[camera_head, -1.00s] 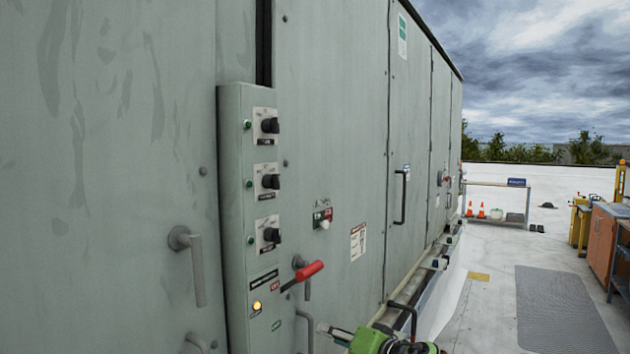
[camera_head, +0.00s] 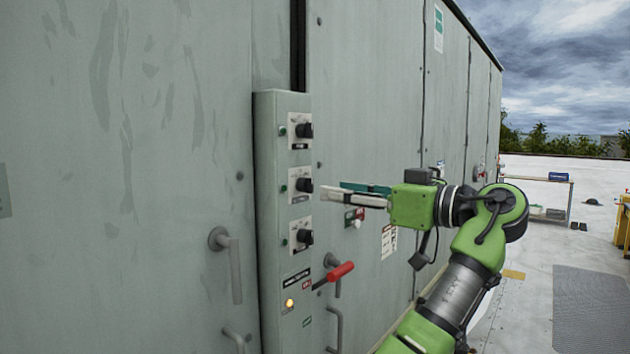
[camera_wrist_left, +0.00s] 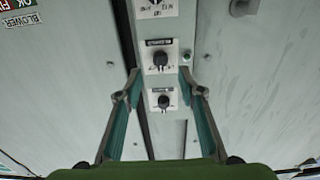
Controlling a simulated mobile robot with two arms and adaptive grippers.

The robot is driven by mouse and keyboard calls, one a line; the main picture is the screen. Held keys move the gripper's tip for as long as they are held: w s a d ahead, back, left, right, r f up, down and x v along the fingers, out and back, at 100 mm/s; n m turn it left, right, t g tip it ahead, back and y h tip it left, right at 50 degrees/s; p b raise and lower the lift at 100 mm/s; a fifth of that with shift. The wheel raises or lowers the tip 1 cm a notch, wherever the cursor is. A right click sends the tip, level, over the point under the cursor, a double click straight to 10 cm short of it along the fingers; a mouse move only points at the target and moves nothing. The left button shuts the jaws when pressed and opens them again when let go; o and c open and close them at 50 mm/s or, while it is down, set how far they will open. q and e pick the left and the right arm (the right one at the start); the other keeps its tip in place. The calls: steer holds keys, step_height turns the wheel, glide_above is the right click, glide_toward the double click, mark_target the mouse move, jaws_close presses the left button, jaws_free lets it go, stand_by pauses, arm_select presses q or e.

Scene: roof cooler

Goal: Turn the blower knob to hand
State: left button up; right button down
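A narrow grey control box (camera_head: 268,200) on the cabinet wall carries three black knobs on white plates: a top knob (camera_head: 305,130), a middle knob (camera_head: 305,185) and a bottom knob (camera_head: 305,237). Their labels are too small to read, so I cannot tell which is the blower knob. My left gripper (camera_head: 336,191) is open and empty at about the middle knob's height, apparently a little short of it. In the left wrist view, its fingers (camera_wrist_left: 160,74) spread either side of the middle knob (camera_wrist_left: 160,60); the top knob (camera_wrist_left: 163,99) also shows. My right gripper is out of view.
A red-handled lever (camera_head: 340,271) and a lit amber lamp (camera_head: 289,303) are below the knobs. A grey door handle (camera_head: 228,262) projects at left. A small sign with a white button (camera_head: 358,223) is behind my gripper.

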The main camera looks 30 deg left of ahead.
mark_target(312, 188)
arm_select(q)
steer(key=a+p, duration=0.1)
steer(key=a, duration=0.2)
steer(key=a+p, duration=0.1)
steer(key=a, duration=0.2)
steer(key=shift+w+r, duration=0.1)
steer(key=shift+w, duration=0.1)
steer(key=shift+a, duration=0.55)
jaws_close()
